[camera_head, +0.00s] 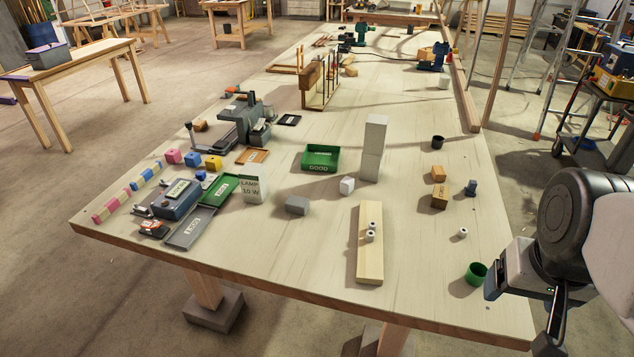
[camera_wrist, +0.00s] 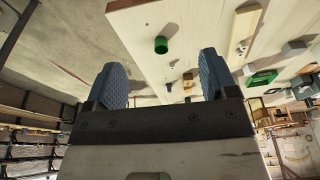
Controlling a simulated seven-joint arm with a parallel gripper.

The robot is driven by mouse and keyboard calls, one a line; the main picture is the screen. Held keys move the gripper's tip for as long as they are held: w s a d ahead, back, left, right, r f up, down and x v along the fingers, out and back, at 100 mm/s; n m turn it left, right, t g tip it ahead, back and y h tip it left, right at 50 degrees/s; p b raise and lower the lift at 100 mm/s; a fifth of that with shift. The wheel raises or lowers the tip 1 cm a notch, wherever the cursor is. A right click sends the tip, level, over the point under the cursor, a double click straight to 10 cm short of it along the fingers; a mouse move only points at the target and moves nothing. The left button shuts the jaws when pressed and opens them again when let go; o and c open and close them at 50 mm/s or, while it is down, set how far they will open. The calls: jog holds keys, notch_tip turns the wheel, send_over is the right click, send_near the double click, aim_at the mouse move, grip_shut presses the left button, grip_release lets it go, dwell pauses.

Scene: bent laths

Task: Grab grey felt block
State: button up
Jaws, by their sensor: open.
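The grey felt block (camera_head: 297,205) lies on the long pale workbench (camera_head: 330,250) in the head view, left of a pale wooden lath. A grey block that looks like it shows near the right edge of the wrist view (camera_wrist: 293,48). My gripper (camera_wrist: 162,76) is open, with its two blue ribbed fingers wide apart and nothing between them.
The lath (camera_head: 370,262) carries small white rings. A tall white block (camera_head: 374,148), a white cube (camera_head: 347,185), a green GOOD tray (camera_head: 321,157) and a LAMP card (camera_head: 252,190) stand around the block. A green cup (camera_head: 476,273) stands near the right edge. Bare bench lies in front.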

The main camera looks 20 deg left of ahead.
jog(key=w+a+f+m+g+y, duration=0.2)
jog(key=w+a+f+m+y, duration=0.15)
jog(key=w+a, duration=0.6)
jog(key=w+a+f+m+g+y, duration=0.1)
jog(key=w+a+f+m+y, duration=0.3)
jog(key=w+a, duration=0.6)
jog(key=m+y, duration=0.6)
jog(key=m, duration=0.5)
send_near(299, 201)
jog(key=a, duration=0.1)
jog(key=a+f, duration=0.1)
jog(key=shift+s+a+f+t, duration=0.1)
jog(key=shift+s+a+t, duration=0.2)
jog(key=shift+t, duration=0.1)
jog(key=shift+x, duration=1.3)
jog(key=shift+a, duration=0.1)
